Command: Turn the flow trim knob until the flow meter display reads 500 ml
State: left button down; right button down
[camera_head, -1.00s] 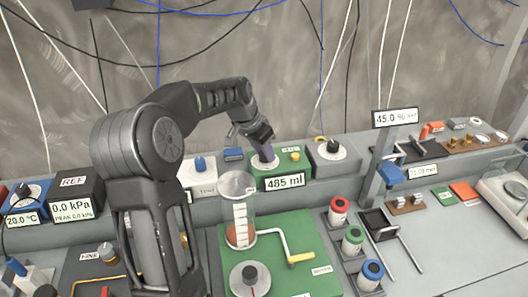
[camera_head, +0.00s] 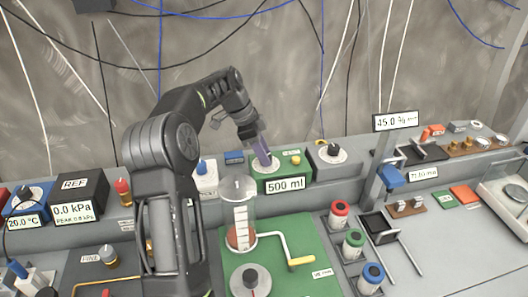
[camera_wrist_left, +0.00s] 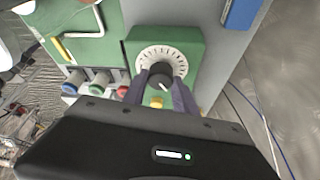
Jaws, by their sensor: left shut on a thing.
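The flow meter is a green box on the back ledge, and its display (camera_head: 286,185) reads 500 ml. The flow trim knob (camera_wrist_left: 159,76) is dark and sits on a white graduated dial (camera_wrist_left: 170,57) in the left wrist view. My left gripper (camera_head: 264,160) reaches down to the dial from above. In the left wrist view its two fingers are on either side of the knob, shut on it. In the head view the fingers largely hide the knob. My right gripper is not in view.
A clear graduated cylinder (camera_head: 240,215) with reddish liquid stands in front of the meter on a green plate. A yellow-handled crank (camera_head: 301,261) is beside it. A grey box with a black knob (camera_head: 333,149) stands right of the meter. Red, green and blue capped jars stand further right.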

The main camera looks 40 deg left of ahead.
aim_at(256, 164)
pick_arm(q)
jog(key=shift+m, duration=0.3)
jog(key=c, duration=1)
grip_release()
jog(key=shift+a+r, duration=0.25)
jog(key=shift+r, duration=0.25)
jog(key=p+v, duration=0.3)
jog(key=v, duration=0.3)
jog(key=shift+r, duration=0.4)
jog(key=shift+s+a, duration=0.1)
jog(key=shift+s, duration=0.1)
